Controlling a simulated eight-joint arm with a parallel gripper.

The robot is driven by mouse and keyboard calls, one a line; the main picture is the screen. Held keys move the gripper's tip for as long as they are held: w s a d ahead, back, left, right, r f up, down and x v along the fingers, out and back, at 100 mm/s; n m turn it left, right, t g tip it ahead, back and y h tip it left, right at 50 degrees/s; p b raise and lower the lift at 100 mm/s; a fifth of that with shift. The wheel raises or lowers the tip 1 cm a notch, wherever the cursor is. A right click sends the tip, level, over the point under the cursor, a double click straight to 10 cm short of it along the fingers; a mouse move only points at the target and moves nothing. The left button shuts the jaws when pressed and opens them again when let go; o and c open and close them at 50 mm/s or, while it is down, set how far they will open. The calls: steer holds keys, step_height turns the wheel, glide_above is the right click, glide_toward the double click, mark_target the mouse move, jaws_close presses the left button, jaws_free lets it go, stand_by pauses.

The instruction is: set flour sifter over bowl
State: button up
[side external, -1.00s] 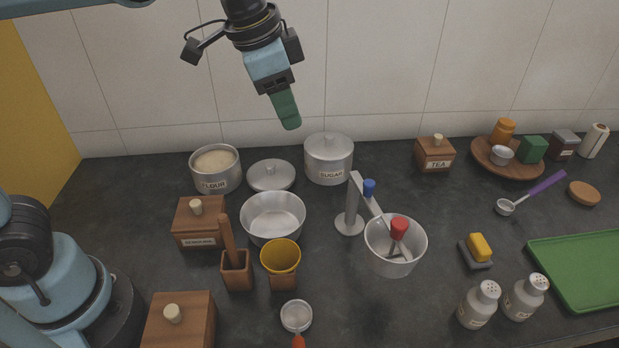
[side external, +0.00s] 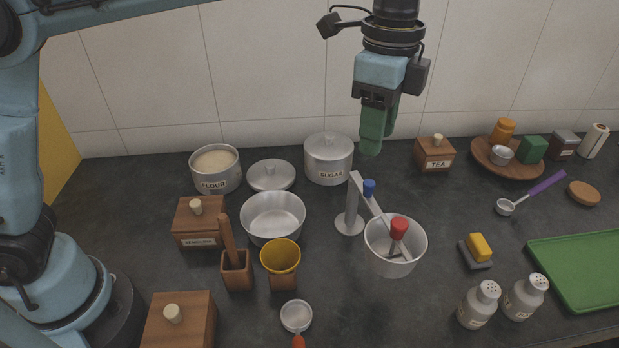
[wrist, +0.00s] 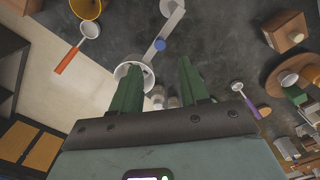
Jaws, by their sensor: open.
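A wide steel bowl (side external: 272,222) stands open and empty-looking left of centre on the dark counter. No label marks the flour sifter, and I cannot tell surely which item it is. A pale round vessel (side external: 385,262) with a red knob (side external: 398,228) stands right of the bowl; it also shows in the wrist view (wrist: 121,72). A metal post with a slanted arm (side external: 352,210) and blue knob (side external: 369,187) stands beside it, the arm reaching over the vessel. My gripper (side external: 371,150) is open and empty, high above the counter behind them; its green fingers are apart in the wrist view (wrist: 160,88).
A flour canister (side external: 215,178), loose lid (side external: 271,176) and sugar canister (side external: 328,165) stand behind the bowl. A yellow cup (side external: 281,258) and a small round-headed tool (side external: 296,317) are in front. Shakers (side external: 478,305), a butter dish (side external: 478,250) and a green board (side external: 580,270) lie right.

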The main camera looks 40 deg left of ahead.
mark_target(369, 182)
step_height(369, 182, down, 9)
steer(key=shift+f, duration=0.1)
stand_by(0.3)
jaws_close()
stand_by(0.4)
